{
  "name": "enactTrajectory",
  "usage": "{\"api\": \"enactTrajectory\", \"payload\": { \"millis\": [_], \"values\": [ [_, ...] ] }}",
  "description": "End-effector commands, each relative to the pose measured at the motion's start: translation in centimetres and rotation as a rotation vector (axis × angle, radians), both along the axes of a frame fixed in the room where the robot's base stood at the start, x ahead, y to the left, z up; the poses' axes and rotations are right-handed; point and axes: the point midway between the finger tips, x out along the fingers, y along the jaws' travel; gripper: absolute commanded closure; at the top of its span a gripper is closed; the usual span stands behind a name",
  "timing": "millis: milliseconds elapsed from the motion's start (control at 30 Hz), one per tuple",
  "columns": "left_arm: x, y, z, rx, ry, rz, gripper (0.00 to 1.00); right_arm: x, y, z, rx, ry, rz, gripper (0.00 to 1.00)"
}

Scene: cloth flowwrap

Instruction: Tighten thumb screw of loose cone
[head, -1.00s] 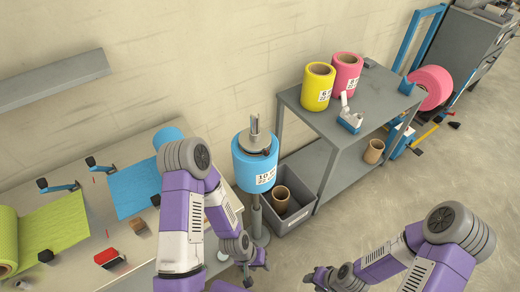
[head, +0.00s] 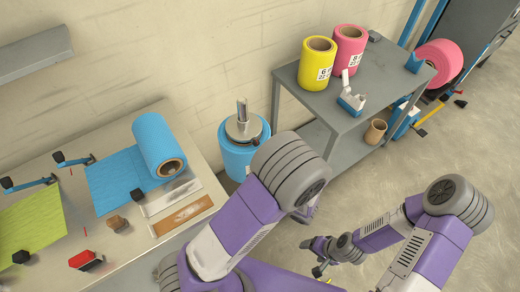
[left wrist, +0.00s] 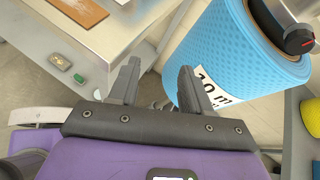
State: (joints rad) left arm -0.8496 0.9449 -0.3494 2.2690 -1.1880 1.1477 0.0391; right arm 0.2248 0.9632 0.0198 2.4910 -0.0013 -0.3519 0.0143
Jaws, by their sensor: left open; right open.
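A blue roll (head: 237,160) stands upright on the post, with a grey metal cone (head: 243,127) on top. The left wrist view shows the roll (left wrist: 235,50) with its white label, and the cone (left wrist: 270,12) with a dark, red-marked thumb screw knob (left wrist: 298,39) at the upper right. My left gripper (left wrist: 157,82) is open and empty, its fingers apart below and left of the knob, the right finger near the roll's label. In the head view my left arm hides this gripper and the roll's lower part. My right gripper (head: 311,256) is open and empty over the floor.
A workbench (head: 130,255) at left carries a lying blue roll (head: 157,140), green sheet (head: 32,222) and small tools. A grey shelf table (head: 345,125) at right bears yellow (head: 317,68) and pink (head: 347,48) rolls.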

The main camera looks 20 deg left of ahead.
Motion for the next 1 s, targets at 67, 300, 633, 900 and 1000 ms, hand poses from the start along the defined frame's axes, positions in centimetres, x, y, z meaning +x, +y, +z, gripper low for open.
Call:
{"api": "enactTrajectory", "payload": {
  "millis": [67, 300, 633, 900, 1000],
  "values": [
    [2.2, -1.6, 1.7, 0.156, -0.054, -0.155, 0.52, 0.0, 0.0, -1.7, 0.0, 0.001, 0.0, 0.26],
    [5.3, -5.8, 7.0, 0.423, -0.192, -0.384, 0.52, 0.0, 0.0, -2.9, 0.0, 0.001, 0.0, 0.26],
    [8.2, -2.8, 7.6, 0.445, -0.205, -0.397, 0.52, 0.0, 0.0, -3.3, 0.0, 0.001, 0.0, 0.26],
    [10.1, -0.6, 7.6, 0.444, -0.203, -0.399, 0.52, 0.0, 0.0, -3.5, 0.0, 0.001, 0.0, 0.26],
    [10.3, -0.4, 7.6, 0.444, -0.203, -0.399, 0.52, 0.0, 0.0, -3.5, 0.0, 0.001, 0.0, 0.26]
  ]
}}
